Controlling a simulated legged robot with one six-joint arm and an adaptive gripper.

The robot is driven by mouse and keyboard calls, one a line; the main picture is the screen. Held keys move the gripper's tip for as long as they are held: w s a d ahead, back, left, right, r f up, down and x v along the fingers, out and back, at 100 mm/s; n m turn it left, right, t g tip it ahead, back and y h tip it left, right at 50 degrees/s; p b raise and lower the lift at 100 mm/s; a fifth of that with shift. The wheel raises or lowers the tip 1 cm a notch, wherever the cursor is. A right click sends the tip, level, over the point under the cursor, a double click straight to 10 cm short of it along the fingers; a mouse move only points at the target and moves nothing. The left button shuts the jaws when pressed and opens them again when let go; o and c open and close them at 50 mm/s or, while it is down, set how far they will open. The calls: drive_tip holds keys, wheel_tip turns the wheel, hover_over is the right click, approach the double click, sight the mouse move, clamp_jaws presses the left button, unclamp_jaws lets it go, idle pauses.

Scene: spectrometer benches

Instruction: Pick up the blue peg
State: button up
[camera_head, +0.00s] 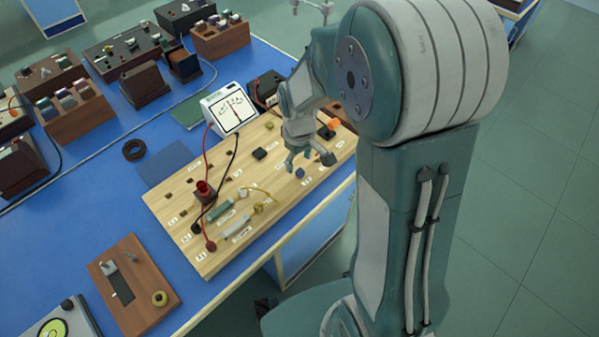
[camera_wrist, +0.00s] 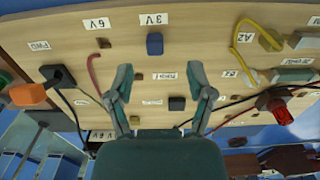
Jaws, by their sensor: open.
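The blue peg (camera_head: 299,173) is a small block standing on the wooden board (camera_head: 225,255), near its front right part. In the wrist view the blue peg (camera_wrist: 155,44) shows by the "3V" label, above the gap between my fingertips and clear of both. My gripper (camera_head: 308,158) hangs over the board just by the peg. In the wrist view my gripper (camera_wrist: 160,79) has its two fingers spread with nothing between them. Nothing hides the peg in the wrist view.
A red socket (camera_head: 203,191) with cables, a yellow wire (camera_head: 262,206) and a dark block (camera_head: 259,153) are on the board. A meter (camera_head: 230,110) stands behind it. An orange plug (camera_wrist: 27,94) lies left in the wrist view. The board around the peg is mostly clear.

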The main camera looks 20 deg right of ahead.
sight(300, 170)
drive_tip(key=f, duration=0.5)
drive_tip(key=shift+w+d, duration=0.2)
drive_tip(key=shift+w, duration=0.1)
clamp_jaws()
